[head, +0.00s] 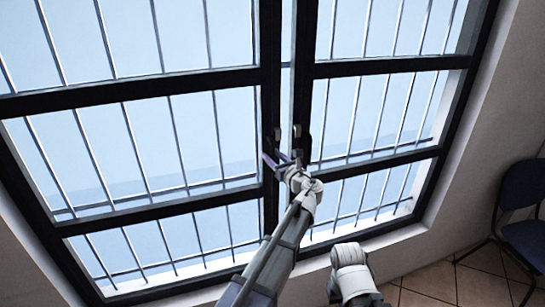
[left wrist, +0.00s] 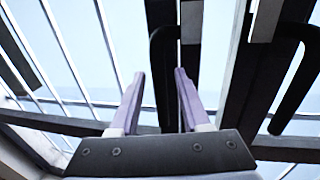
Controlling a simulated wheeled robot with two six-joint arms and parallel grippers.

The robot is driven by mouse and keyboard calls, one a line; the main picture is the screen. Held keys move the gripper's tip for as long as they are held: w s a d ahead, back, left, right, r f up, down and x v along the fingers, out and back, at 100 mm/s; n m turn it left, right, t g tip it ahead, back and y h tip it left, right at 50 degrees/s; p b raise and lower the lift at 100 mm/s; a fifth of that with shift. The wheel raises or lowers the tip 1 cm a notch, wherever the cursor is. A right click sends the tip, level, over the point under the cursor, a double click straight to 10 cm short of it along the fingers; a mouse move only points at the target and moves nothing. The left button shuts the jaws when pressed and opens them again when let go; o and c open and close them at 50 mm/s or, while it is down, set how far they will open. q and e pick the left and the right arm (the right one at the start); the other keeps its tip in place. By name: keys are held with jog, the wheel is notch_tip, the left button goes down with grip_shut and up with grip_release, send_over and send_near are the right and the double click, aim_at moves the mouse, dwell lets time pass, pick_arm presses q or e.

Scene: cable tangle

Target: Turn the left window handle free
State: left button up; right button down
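The left window handle (left wrist: 161,85) is a dark lever hanging down from its mount on the dark window frame. In the left wrist view it shows between the two purple fingers of my left gripper (left wrist: 160,73). The fingers stand apart, with a gap on both sides of the lever; I cannot tell how deep it sits between them. In the head view my left gripper (head: 279,158) is just below the handle mount (head: 277,134), and the lever is mostly hidden there. My right arm shows low in the head view, but its gripper fingers do not.
A second dark handle (left wrist: 298,80) hangs close by on the right sash; its mount shows in the head view (head: 297,130). Metal bars stand behind the glass. A dark blue chair (head: 523,190) is at the far right on the tiled floor (head: 440,283).

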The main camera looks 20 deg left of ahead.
pick_arm(q)
grip_shut()
dwell(1.2)
